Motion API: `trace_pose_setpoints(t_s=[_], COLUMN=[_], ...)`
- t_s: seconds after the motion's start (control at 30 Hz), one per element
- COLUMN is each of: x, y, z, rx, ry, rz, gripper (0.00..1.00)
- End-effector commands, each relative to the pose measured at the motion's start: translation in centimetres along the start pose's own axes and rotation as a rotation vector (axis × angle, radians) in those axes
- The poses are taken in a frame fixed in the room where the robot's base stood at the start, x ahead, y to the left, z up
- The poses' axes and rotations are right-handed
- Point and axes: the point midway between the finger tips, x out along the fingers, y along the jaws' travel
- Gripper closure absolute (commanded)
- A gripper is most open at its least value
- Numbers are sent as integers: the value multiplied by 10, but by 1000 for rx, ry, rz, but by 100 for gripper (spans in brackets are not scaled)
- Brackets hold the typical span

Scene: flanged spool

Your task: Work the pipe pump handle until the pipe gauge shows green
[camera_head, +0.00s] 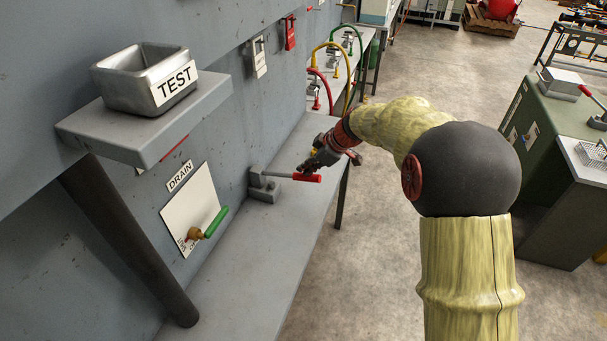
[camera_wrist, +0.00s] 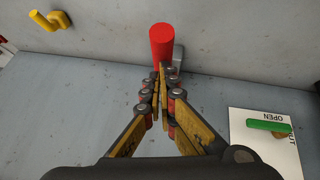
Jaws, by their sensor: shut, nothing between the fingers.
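The pump handle is a grey lever with a red grip (camera_head: 307,177) on a grey block (camera_head: 264,187) at the back of the bench, beside the wall. It points out to the right, about level, in the head view. My gripper (camera_head: 307,168) is at the red grip's outer end, with fingers shut and empty. In the wrist view the red grip (camera_wrist: 162,45) stands just beyond my closed fingertips (camera_wrist: 160,72). I cannot tell whether they touch it. No pipe gauge can be made out in either view.
A green-handled drain valve (camera_head: 215,222) sits on a white plate (camera_head: 192,208) on the wall. A shelf (camera_head: 150,127) with a metal TEST tray (camera_head: 125,92) juts out above a dark pipe (camera_head: 125,238). The bench top (camera_head: 235,270) is otherwise clear nearby. A yellow hook (camera_wrist: 48,20) shows in the wrist view.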

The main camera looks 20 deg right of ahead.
Motion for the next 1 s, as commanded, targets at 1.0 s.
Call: trace_pose_setpoints(t_s=[1.0], x=[42], y=[-13], z=[48], rx=[1], ry=[-3], rz=[-1], gripper=[100])
